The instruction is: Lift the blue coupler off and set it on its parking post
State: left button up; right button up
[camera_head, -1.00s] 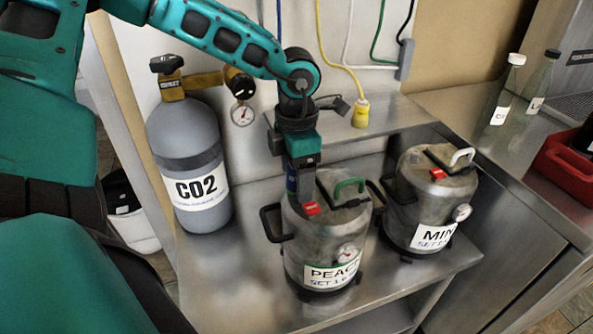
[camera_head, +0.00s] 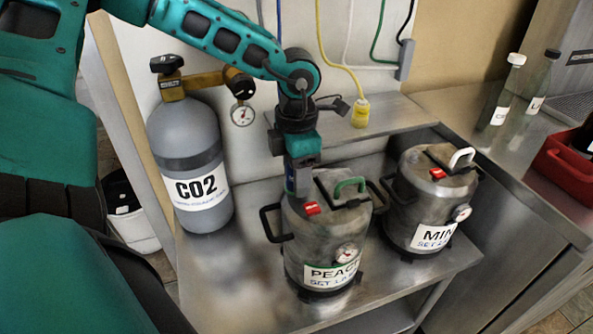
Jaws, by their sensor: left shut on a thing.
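My left gripper (camera_head: 299,182) points down at the top left of the keg labelled PEACH (camera_head: 318,245). It is shut on the blue coupler (camera_head: 290,184), of which only a small blue part shows between the fingers. I cannot tell whether the coupler still touches the keg's lid. The fingers hide most of it. No parking post can be made out clearly. My right gripper is not in view.
A grey CO2 cylinder (camera_head: 187,150) with a gauge stands at the left. A second keg labelled MIN (camera_head: 428,205) stands right of the PEACH keg. Bottles (camera_head: 497,95) and a red crate (camera_head: 566,170) are at the far right. The bench (camera_head: 235,275) is bare at front left.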

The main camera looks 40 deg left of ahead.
pick_arm(q)
notch_tip(320, 180, up, 20)
jog(key=p, duration=0.1)
dwell(0.5)
dwell(0.4)
